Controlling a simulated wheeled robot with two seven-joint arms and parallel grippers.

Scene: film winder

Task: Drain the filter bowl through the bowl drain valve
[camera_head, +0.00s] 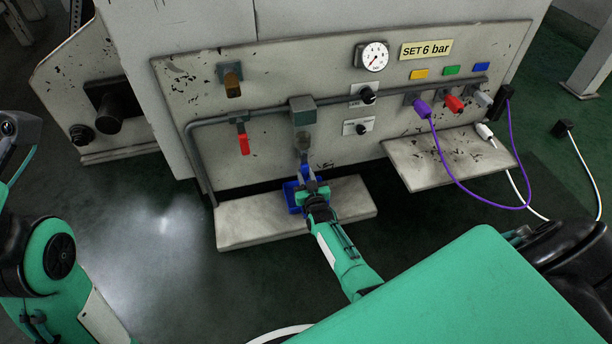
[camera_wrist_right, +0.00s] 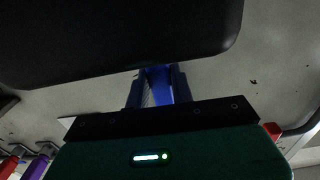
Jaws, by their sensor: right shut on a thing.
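The filter unit (camera_head: 303,111) is a grey-green block on the panel's pipe, with the dull grey filter bowl (camera_head: 304,140) hanging under it. My right gripper (camera_head: 306,175) is directly below the bowl. It is shut on a small blue part at the bowl's lower end, which looks like the bowl drain valve; the fingers hide most of it. In the right wrist view, this blue drain valve (camera_wrist_right: 157,86) shows between the fingers. A blue open container (camera_head: 291,197) stands on the ledge below, partly behind the gripper. My left gripper is out of view.
A pale ledge (camera_head: 245,228) runs under the filter. A red lever (camera_head: 244,144) hangs on the pipe to the left. A gauge (camera_head: 373,56) and a knob (camera_head: 368,95) are up to the right. Purple (camera_head: 422,108) and red (camera_head: 454,104) connectors sit farther right, above a second shelf (camera_head: 428,167).

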